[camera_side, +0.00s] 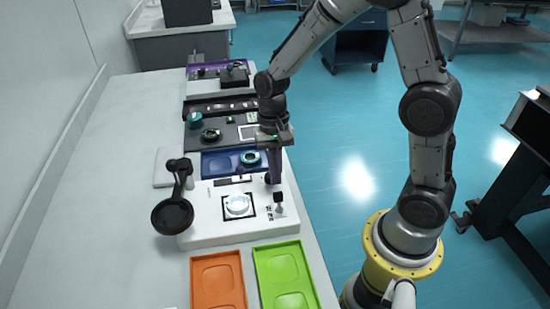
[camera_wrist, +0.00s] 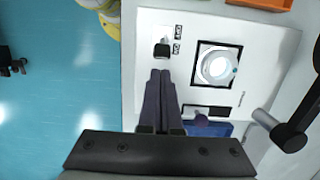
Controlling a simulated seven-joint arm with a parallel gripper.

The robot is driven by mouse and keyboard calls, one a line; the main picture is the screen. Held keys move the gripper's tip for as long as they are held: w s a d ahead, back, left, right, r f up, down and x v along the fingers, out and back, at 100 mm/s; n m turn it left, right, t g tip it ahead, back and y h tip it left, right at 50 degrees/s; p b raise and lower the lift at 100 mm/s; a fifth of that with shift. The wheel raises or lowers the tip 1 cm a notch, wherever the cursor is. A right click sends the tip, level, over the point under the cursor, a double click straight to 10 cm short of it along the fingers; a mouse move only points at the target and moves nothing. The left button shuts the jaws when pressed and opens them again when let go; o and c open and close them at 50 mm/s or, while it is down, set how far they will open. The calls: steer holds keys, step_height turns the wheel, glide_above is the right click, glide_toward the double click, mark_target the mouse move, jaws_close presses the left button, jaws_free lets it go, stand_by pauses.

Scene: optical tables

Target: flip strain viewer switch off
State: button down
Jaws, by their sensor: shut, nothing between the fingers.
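The strain viewer is a white box (camera_side: 208,222) with a round lit window (camera_side: 238,204) in a black frame and a black round viewing arm (camera_side: 172,215) at its left. Its small black switch (camera_side: 279,199) stands near the right edge. In the wrist view the switch (camera_wrist: 162,48) sits beside two small printed labels (camera_wrist: 177,39), and the lit window (camera_wrist: 216,66) is to its right. My gripper (camera_side: 272,182) is shut and empty over the box, just behind the switch. In the wrist view its fingertips (camera_wrist: 160,72) point at the switch with a small apparent gap; contact cannot be told.
An orange tray (camera_side: 217,281) and a green tray (camera_side: 285,276) lie in front of the box. A blue tray (camera_side: 220,162) with a teal ring-shaped item and other dark equipment sit behind it. The white table (camera_side: 110,190) is clear on the left.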

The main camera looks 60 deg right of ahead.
mark_target(279, 200)
steer(key=shift+s+a+f, duration=0.1)
steer(key=shift+f, duration=0.5)
steer(key=shift+s+a+f, duration=0.1)
steer(key=shift+f, duration=0.5)
steer(key=shift+s+a+r+t+h, duration=0.35)
steer(key=shift+a+r+t+h, duration=0.05)
steer(key=shift+t+h, duration=0.5)
steer(key=shift+s+a+r+t, duration=0.1)
steer(key=shift+s+a+t, duration=0.05)
steer(key=shift+t, duration=0.15)
steer(key=shift+s+a+r+h, duration=0.3)
steer(key=shift+s+a, duration=0.55)
steer(key=shift+r, duration=0.1)
steer(key=shift+r, duration=0.7)
